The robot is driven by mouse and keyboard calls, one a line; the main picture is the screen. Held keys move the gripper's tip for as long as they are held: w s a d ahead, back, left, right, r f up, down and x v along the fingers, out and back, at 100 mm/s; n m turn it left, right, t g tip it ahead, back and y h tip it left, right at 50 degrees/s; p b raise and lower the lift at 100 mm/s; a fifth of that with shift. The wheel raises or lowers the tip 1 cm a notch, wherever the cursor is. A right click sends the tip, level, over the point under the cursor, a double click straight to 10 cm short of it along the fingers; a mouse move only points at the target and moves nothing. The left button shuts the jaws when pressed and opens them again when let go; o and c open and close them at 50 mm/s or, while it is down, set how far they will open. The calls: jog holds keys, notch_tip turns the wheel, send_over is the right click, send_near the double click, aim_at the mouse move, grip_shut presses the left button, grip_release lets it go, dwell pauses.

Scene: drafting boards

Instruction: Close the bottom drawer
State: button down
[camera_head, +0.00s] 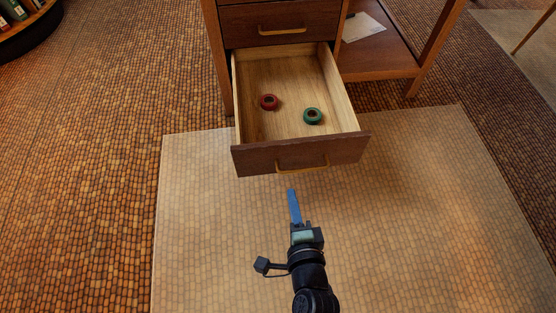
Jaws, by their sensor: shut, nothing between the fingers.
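The bottom drawer (250,159) is pulled well out of the wooden desk's drawer unit (235,25). It has a dark wood front, lighter wood inside and a brass-coloured bar handle (302,166). Inside lie a red ring-shaped object (269,102) and a green ring-shaped object (313,116). My gripper (293,192) is shut and empty. Its blue fingers point toward the drawer front and appear just short of it, a little left of the handle's middle. I see a gap between the fingertips and the front in the picture; the exact distance is hard to tell.
The drawer above (280,20) is shut. A wooden shelf (378,65) with a sheet of paper (362,27) is right of the drawer unit. A translucent floor mat (420,220) lies in front, clear around my arm. A round bookshelf (40,32) stands at far left.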

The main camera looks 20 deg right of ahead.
jog(key=b, duration=0.5)
send_near(281, 147)
jog(key=x, duration=0.5)
jog(key=shift+w+d+f, duration=0.1)
jog(key=shift+f, duration=0.4)
jog(key=shift+w+d+b, duration=0.1)
jog(key=shift+w+b, duration=0.2)
jog(key=shift+w+r, duration=0.15)
jog(key=shift+w, duration=0.15)
jog(key=shift+w+d, duration=0.1)
